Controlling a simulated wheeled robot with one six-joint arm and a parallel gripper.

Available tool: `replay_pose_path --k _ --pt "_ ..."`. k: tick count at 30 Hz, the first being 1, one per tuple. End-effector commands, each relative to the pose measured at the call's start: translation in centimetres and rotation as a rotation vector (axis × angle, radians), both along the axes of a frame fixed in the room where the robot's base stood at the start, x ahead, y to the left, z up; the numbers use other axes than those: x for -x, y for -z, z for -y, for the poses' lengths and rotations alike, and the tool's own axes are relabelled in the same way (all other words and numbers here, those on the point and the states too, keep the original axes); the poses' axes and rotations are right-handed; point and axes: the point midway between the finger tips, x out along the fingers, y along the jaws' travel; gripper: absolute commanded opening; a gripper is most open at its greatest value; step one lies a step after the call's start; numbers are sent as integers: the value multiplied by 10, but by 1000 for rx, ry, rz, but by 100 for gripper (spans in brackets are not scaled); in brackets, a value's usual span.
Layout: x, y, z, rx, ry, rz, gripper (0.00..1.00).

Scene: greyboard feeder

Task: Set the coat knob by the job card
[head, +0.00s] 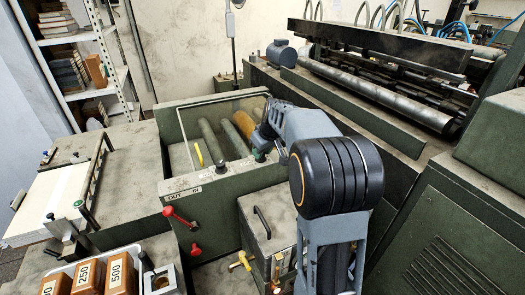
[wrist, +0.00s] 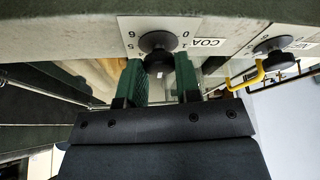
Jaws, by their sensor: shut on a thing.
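The coat knob (wrist: 157,42) is a round black knob on a pale plate with numbers around it, beside a label (wrist: 207,43) reading "COA". The rest of the label is cut off or hidden. My gripper (wrist: 159,68) has its two green fingers on either side of the knob and is shut on it. The knob's pointer setting cannot be read. In the head view my gripper (head: 262,148) is at the top edge of the green roller trough, and my arm hides the knob there. I cannot make out a job card in either view.
A second black knob (wrist: 272,50) sits to the right, with a yellow handle (wrist: 258,76) close by. In the head view, a red lever (head: 180,217) is on the trough (head: 215,187) front. Numbered wooden blocks (head: 122,273) stand at lower left; a metal box (head: 262,228) is below.

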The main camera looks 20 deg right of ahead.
Motion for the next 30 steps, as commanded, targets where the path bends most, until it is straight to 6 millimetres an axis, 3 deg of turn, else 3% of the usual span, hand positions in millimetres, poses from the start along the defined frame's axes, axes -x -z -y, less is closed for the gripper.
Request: replay_pose_path --k 2,3,11,20,23,30 --pt "0 -1 0 0 -1 0 7" --pt "0 -1 0 0 -1 0 32" --pt "0 0 0 0 -1 0 56" --pt "1 -3 1 1 -1 1 56" --pt "4 -13 2 1 0 3 56" --pt "22 -56 7 1 1 6 56"
